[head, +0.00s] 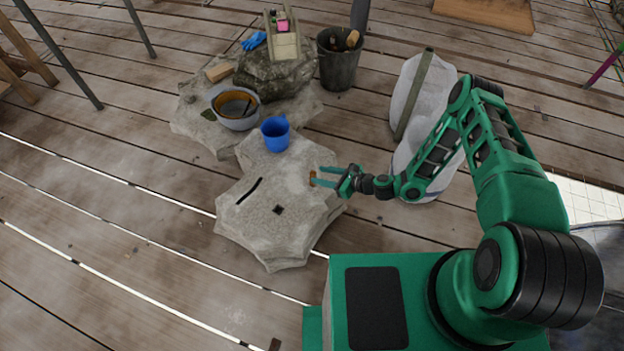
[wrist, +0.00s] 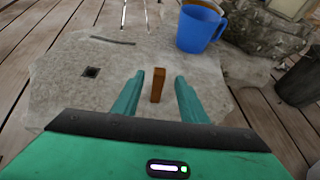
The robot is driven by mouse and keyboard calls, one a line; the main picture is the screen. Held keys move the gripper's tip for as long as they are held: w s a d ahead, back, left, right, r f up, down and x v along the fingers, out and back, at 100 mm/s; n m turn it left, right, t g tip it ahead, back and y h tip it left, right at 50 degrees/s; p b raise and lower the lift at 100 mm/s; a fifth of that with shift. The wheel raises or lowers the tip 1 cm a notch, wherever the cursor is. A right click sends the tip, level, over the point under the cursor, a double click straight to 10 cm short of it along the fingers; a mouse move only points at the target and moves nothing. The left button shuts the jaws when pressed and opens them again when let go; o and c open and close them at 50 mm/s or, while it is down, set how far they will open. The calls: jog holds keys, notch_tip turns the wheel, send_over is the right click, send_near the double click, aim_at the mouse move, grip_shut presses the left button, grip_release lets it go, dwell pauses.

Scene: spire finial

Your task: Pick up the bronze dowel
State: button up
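The bronze dowel (wrist: 158,86) is a short brown-orange bar on the pale stone slab (head: 250,222). In the wrist view it shows between the two teal fingers of my gripper (wrist: 157,92), with a gap on each side. In the head view the dowel (head: 312,177) is a small orange-brown spot at the fingertips of my gripper (head: 314,178). My gripper is open around the dowel and not visibly touching it. The slab has a dark square hole (head: 278,209) and a dark slot or rod (head: 249,191), which I cannot tell apart.
A blue mug (head: 275,135) stands on the slab behind the dowel. Further back are a grey bowl (head: 236,124), a rough stone block (head: 262,80) and a dark bucket (head: 337,72). A pale wrapped bundle (head: 408,150) lies beside my arm.

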aim_at(315, 174)
jog(key=x, duration=0.5)
jog(key=shift+d, duration=0.1)
grip_shut()
